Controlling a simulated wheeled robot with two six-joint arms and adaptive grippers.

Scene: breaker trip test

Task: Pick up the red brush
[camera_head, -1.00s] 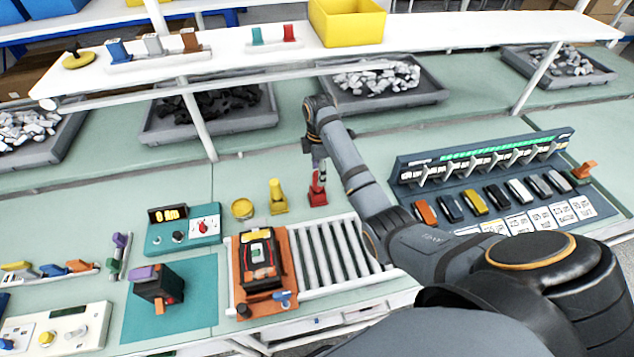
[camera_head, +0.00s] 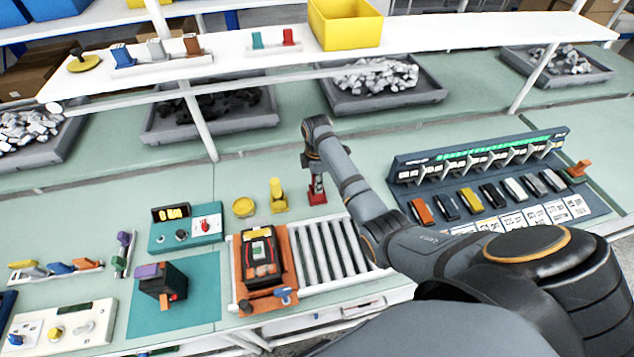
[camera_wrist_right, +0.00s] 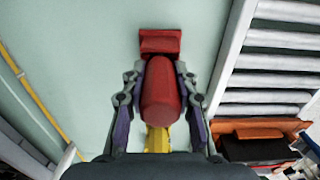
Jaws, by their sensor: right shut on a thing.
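The red brush (camera_head: 317,197) stands on the green bench top, just beyond the roller rack and right of a yellow brush (camera_head: 277,196). My right gripper (camera_head: 316,182) reaches down over it from above. In the right wrist view the red brush (camera_wrist_right: 160,92) lies between the two fingers of my right gripper (camera_wrist_right: 160,85), which are shut on its rounded handle. Its wider red base (camera_wrist_right: 160,42) shows beyond the fingertips. In the head view the fingers partly hide the handle. My left gripper is not in view.
The roller rack (camera_head: 325,252) is close in front, with an orange tray and breaker (camera_head: 262,262) at its left end. A yellow round tin (camera_head: 243,207) and teal meter box (camera_head: 186,228) are to the left. The breaker panel (camera_head: 485,165) is at right.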

